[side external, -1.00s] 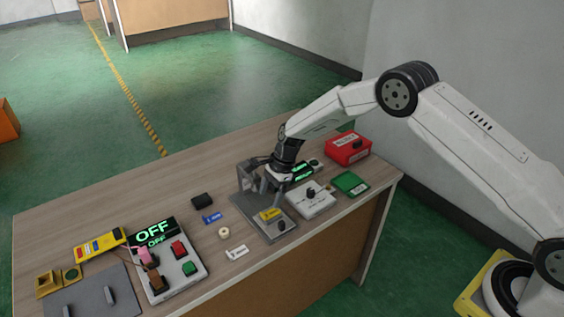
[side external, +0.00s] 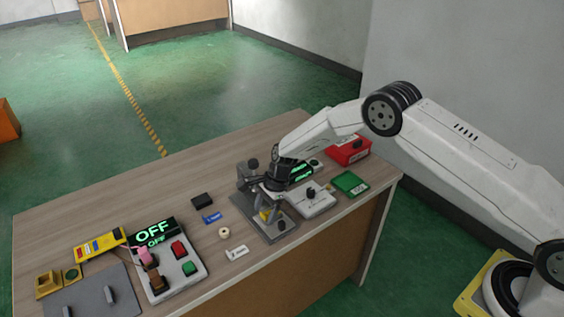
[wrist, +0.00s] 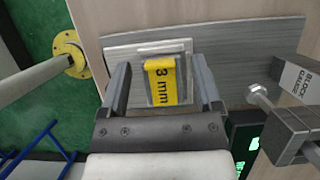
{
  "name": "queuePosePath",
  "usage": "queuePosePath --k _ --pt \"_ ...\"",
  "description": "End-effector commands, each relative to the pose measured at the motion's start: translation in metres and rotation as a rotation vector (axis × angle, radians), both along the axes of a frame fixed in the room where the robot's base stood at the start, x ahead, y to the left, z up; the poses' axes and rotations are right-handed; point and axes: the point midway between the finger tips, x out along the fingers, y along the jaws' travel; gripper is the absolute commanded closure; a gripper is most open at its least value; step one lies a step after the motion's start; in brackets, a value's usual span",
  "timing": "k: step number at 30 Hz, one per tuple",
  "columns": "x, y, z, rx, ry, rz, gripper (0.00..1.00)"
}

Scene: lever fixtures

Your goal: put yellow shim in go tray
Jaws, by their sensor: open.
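The yellow shim (wrist: 162,82), marked "3 mm", lies on a light pad on the grey fixture plate (wrist: 230,38). In the side view only a bit of the yellow shim (side external: 264,216) shows under my gripper (side external: 269,210). In the wrist view my gripper (wrist: 161,70) is open, with one finger on each side of the shim and a gap visible on both sides. The go tray appears to be the green tray (side external: 351,184) at the right end of the table; its label is too small to read.
A block gauge (wrist: 295,82) with a rod stands right of my fingers in the wrist view. A white box with a black knob (side external: 312,201) lies between fixture and green tray. A red box (side external: 348,151) is behind. Blue (side external: 212,218) and white (side external: 237,252) shims lie left.

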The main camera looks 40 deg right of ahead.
Motion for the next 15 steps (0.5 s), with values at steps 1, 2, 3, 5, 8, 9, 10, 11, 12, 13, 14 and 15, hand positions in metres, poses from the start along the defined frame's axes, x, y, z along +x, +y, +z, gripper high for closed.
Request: queuePosePath --k 1,2,3,5,8,9,10,11,12,13,14,15 --pt "0.0 0.0 0.0001 0.0 0.0 0.0 0.18" --pt "0.0 0.0 0.0001 0.0 0.0 0.0 0.18" --pt "0.0 -0.0001 0.0002 0.0 0.0 0.0 0.18" --pt "0.0 -0.0001 0.0002 0.0 0.0 0.0 0.18" --pt "0.0 -0.0002 0.0002 0.0 0.0 0.0 0.18" --pt "0.0 -0.0002 0.0002 0.0 0.0 0.0 0.18" --pt "0.0 -0.0002 0.0002 0.0 0.0 0.0 0.18" --pt "0.0 -0.0002 0.0002 0.0 0.0 0.0 0.27" --pt "0.0 -0.0002 0.0002 0.0 0.0 0.0 0.4" --pt "0.0 -0.0002 0.0002 0.0 0.0 0.0 0.49" --pt "0.0 -0.0002 0.0003 0.0 0.0 0.0 0.59" --pt "-0.0001 -0.0002 0.0003 0.0 0.0 0.0 0.72"
